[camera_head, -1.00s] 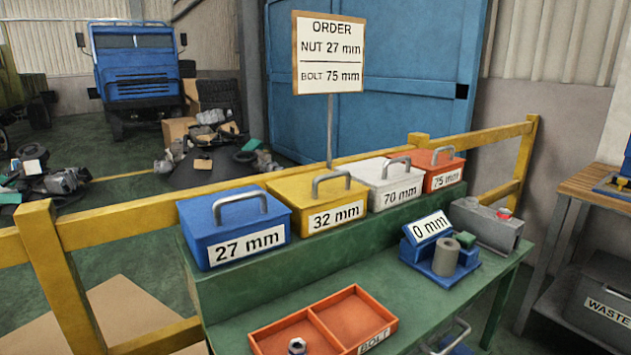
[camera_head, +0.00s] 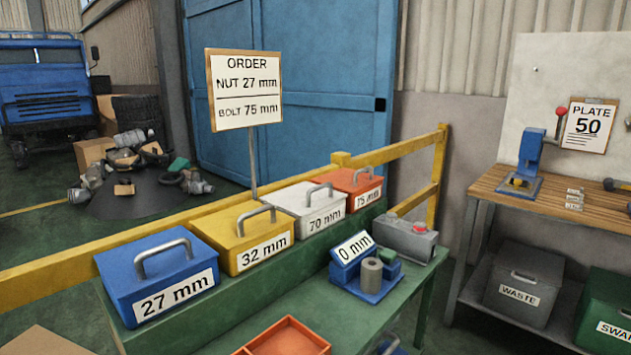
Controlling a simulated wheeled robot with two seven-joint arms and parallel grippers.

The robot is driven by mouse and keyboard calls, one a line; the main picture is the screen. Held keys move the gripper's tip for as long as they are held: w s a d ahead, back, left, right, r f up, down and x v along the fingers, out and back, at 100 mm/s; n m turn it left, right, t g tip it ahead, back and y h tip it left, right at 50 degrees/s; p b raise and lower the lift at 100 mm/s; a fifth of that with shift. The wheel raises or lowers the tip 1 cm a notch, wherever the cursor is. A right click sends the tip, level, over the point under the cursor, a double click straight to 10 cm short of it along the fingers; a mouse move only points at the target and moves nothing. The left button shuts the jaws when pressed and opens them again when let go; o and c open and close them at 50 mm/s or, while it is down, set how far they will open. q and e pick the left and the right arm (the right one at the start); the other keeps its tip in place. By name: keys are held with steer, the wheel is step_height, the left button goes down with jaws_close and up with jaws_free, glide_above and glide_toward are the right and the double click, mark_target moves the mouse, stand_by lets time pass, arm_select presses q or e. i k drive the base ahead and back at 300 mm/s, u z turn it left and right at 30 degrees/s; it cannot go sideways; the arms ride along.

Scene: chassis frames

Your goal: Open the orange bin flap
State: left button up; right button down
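The orange bin (camera_head: 355,183) is labelled 75 mm and stands at the far end of a row of bins on the green bench's raised shelf. Its lid looks shut, with a grey handle on top. The white 70 mm bin (camera_head: 297,202) is beside it on the left and nearer. Neither of my grippers is in view.
The yellow 32 mm bin (camera_head: 226,238) and blue 27 mm bin (camera_head: 120,290) continue the row. A yellow rail (camera_head: 418,153) runs behind. A blue 0 mm gauge (camera_head: 345,274), a grey box (camera_head: 404,240) and an orange tray (camera_head: 290,340) are on the bench.

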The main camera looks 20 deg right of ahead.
mark_target(349, 180)
steer(key=k, duration=0.5)
steer(key=z, duration=1.95)
steer(key=i, duration=2.2)
steer(key=u, duration=2.6)
